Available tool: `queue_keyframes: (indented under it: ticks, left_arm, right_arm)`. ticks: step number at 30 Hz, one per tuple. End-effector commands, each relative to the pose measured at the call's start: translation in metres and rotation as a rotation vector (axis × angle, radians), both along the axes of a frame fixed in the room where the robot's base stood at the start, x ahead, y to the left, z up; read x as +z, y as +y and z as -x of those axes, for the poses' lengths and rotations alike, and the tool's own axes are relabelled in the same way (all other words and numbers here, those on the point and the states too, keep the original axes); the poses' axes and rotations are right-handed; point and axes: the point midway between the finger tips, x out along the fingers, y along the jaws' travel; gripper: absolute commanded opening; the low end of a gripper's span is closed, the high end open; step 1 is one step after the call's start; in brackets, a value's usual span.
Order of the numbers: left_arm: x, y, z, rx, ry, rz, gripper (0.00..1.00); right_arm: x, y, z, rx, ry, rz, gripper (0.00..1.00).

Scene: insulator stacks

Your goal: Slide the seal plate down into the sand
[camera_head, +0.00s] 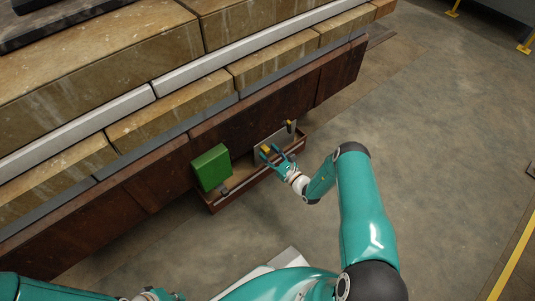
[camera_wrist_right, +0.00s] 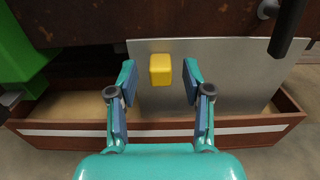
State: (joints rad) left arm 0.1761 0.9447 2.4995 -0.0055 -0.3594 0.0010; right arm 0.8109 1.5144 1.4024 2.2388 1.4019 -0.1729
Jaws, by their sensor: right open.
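The seal plate (camera_wrist_right: 235,72) is a flat grey metal sheet with a yellow block handle (camera_wrist_right: 161,69) on its face. It stands upright against the dark rusty side wall; in the head view the plate (camera_head: 287,140) is partly behind my gripper. Its lower edge is at the trough (camera_wrist_right: 70,130), a brown box with a white stripe and tan sand (camera_wrist_right: 80,104) in it. I cannot tell how deep the edge sits. My right gripper (camera_wrist_right: 160,80) is open, a finger on each side of the handle, apart from it. My left gripper shows only as a cut-off part at the bottom left.
A green box (camera_head: 211,168) is on the wall left of the plate. A dark lever (camera_wrist_right: 288,28) sticks out at the plate's upper right. Tan blocks (camera_head: 100,65) are stacked above the wall. The concrete floor (camera_head: 440,120) to the right is clear.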

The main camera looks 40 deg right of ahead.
Motion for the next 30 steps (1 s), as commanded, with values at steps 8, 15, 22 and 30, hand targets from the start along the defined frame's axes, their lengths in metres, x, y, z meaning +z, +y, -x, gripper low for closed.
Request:
queue_keyframes:
  ticks: [8,15,22,30]
  left_arm:
    - [0.0,0.0,0.0,0.0,0.001,0.0,0.0]
    - [0.0,0.0,0.0,0.0,0.001,0.0,0.0]
    - [0.0,0.0,0.0,0.0,0.001,0.0,0.0]
    - [-0.001,0.0,0.0,0.0,0.001,0.0,0.0]
  right_arm:
    - [-0.001,-0.006,0.045,-0.005,0.003,-0.003,0.5]
    - [-0.001,-0.008,0.092,-0.004,0.001,-0.003,0.5]
    - [-0.001,-0.01,0.113,-0.002,0.0,0.0,0.5]
    - [-0.001,-0.009,0.115,0.0,-0.001,0.001,0.5]
